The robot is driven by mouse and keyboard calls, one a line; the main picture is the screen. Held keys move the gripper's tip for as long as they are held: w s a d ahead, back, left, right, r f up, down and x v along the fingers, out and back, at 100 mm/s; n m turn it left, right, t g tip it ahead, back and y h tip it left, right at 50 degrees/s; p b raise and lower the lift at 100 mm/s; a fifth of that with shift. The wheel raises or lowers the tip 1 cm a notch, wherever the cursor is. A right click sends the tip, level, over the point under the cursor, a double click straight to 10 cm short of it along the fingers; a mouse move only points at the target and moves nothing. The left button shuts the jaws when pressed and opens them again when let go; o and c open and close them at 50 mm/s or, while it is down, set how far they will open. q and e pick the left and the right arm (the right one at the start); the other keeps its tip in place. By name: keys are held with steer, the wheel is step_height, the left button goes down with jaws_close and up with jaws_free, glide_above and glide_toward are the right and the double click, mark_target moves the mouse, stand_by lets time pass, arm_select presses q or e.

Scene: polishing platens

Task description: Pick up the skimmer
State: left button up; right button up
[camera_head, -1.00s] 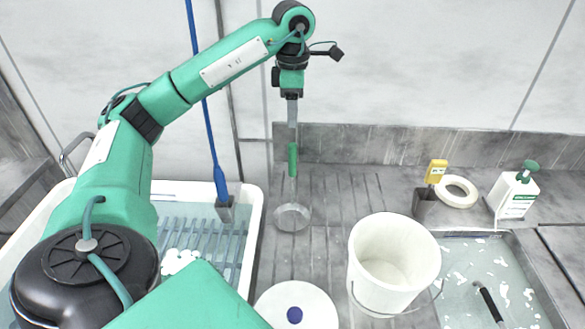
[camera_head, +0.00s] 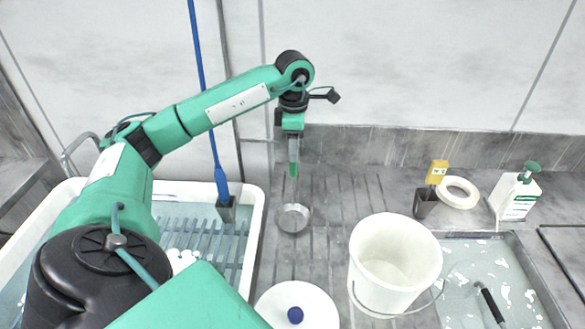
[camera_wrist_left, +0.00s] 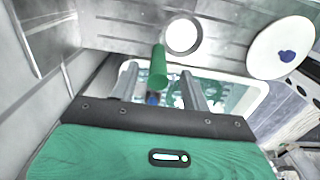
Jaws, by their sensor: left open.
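The skimmer (camera_head: 293,217) has a round metal bowl and a green handle. My left gripper (camera_head: 293,148) points down above the handle's far end. It is open, and in the wrist view the handle end appears between its two fingers (camera_wrist_left: 159,84). I cannot tell whether the fingers touch the handle. My right gripper is not in view.
A white bucket (camera_head: 370,282) and a white lid with a blue knob (camera_head: 322,304) stand in front. A white tub (camera_head: 257,215) with a blue-handled tool is at left. A sink, yellow device (camera_head: 437,172), white ring (camera_head: 458,193) and bottle (camera_head: 518,194) are at right.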

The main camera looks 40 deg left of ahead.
arm_select(q)
steer(key=shift+a+f+p, duration=0.15)
steer(key=shift+f+p, duration=0.25)
steer(key=shift+f, duration=1.4)
jaws_close()
